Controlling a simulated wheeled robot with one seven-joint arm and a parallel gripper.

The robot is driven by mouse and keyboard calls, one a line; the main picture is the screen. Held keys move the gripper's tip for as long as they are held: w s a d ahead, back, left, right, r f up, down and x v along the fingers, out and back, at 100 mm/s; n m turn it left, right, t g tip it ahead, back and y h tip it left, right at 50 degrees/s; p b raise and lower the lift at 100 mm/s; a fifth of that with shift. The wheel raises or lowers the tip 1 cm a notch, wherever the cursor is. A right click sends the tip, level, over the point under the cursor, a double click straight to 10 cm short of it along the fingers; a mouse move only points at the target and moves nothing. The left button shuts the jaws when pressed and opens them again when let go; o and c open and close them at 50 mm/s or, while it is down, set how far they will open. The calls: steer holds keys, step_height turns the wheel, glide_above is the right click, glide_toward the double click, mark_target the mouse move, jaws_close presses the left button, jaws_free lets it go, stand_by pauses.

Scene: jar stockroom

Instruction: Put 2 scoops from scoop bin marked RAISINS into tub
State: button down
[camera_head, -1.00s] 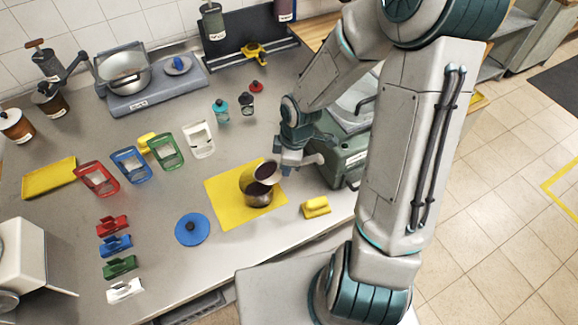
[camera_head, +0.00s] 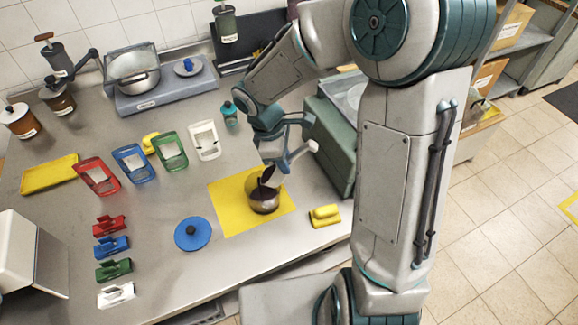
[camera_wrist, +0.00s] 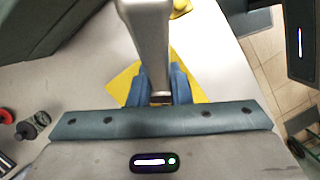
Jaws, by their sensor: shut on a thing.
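My gripper (camera_head: 284,152) is shut on the pale handle of a scoop (camera_head: 303,152), above the yellow mat. In the wrist view, the blue fingers of my gripper (camera_wrist: 158,92) close on the grey scoop handle (camera_wrist: 150,45). The scoop's head is steeply tilted, its mouth down at the tub (camera_head: 264,205). The tub is round and stands upright on the yellow mat (camera_head: 228,207), with something dark in it. The scoop partly covers the tub's opening, and I cannot tell whether they touch. I cannot make out a label reading RAISINS.
A blue lid (camera_head: 193,234) lies left of the mat and a yellow clip (camera_head: 325,215) right of it. Coloured frames (camera_head: 97,176) and clips (camera_head: 109,225) stand at left.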

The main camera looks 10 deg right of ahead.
steer(key=shift+w+a+r+h, duration=0.15)
steer(key=shift+a+r+h, duration=0.05)
steer(key=shift+a+h, duration=0.45)
steer(key=w+a+r+g+h+p, duration=0.1)
steer(key=a+g+h, duration=0.1)
steer(key=a+h, duration=0.4)
steer(key=shift+w+r+h+p, duration=0.3)
steer(key=shift+w+h+p, duration=0.05)
steer(key=shift+h, duration=0.3)
steer(key=shift+d, duration=0.1)
stand_by(1.0)
